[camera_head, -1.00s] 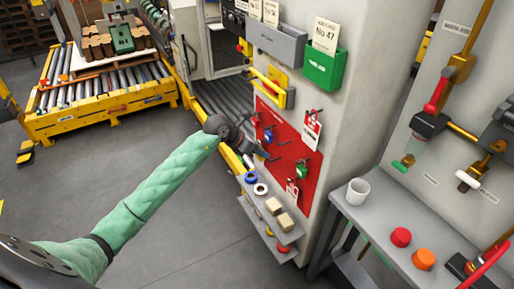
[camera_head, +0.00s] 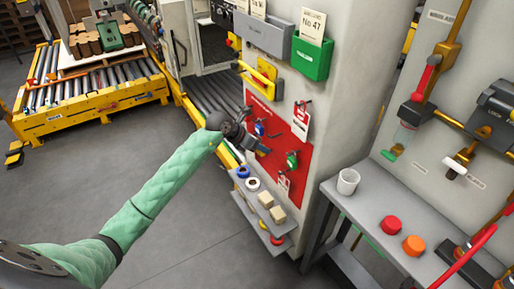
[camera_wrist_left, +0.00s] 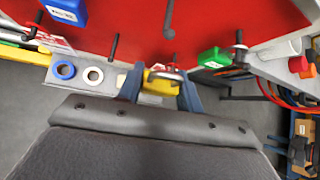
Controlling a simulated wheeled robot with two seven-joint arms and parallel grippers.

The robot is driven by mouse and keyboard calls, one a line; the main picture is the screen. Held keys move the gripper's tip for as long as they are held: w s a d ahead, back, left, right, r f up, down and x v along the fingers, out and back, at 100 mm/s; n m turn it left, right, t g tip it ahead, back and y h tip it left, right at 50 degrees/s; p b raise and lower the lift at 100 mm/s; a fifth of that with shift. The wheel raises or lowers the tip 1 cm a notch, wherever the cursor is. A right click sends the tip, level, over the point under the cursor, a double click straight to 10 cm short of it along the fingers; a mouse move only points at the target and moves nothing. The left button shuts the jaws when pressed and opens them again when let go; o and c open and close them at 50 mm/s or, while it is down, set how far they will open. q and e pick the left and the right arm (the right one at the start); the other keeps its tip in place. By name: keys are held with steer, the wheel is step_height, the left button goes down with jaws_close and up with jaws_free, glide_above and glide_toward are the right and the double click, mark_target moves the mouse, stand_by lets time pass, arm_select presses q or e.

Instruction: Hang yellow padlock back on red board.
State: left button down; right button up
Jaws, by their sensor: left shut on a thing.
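The red board (camera_head: 276,172) is fixed to the grey pillar and carries black pegs, tags, a blue padlock (camera_head: 259,129) and a green padlock (camera_head: 292,160). My left gripper (camera_head: 258,145) is in front of the board's lower left part. In the left wrist view the gripper (camera_wrist_left: 160,92) is shut on the yellow padlock (camera_wrist_left: 160,76), whose body is partly hidden between the fingers. A bare black peg (camera_wrist_left: 168,22) stands out from the board ahead, apart from the padlock. The blue padlock (camera_wrist_left: 66,10) is upper left, the green padlock (camera_wrist_left: 213,58) right. My right gripper is out of view.
Below the board is a grey shelf with a blue ring (camera_head: 243,172), a white ring (camera_head: 252,184) and tan blocks (camera_head: 265,199). A green bin (camera_head: 311,58) hangs above. A grey bench with a white cup (camera_head: 348,181) stands right. Open floor lies left.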

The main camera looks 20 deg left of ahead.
arm_select(q)
steer(key=w+d, duration=0.2)
steer(key=w+d+f, duration=0.1)
steer(key=w, duration=0.1)
steer(key=shift+w+d+b, duration=0.3)
steer(key=shift+w+d, duration=0.05)
steer(key=shift+w+d+f, duration=0.15)
steer(key=shift+w, duration=0.1)
steer(key=shift+w+d+f+b, duration=0.15)
steer(key=shift+f+b, duration=0.1)
steer(key=shift+b, duration=0.2)
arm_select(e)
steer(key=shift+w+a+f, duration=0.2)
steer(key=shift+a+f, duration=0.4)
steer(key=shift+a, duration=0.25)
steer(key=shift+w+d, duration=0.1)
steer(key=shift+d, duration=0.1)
arm_select(q)
steer(key=c, duration=0.9)
jaws_free()
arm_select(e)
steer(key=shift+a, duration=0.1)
arm_select(q)
steer(key=shift+o, duration=0.2)
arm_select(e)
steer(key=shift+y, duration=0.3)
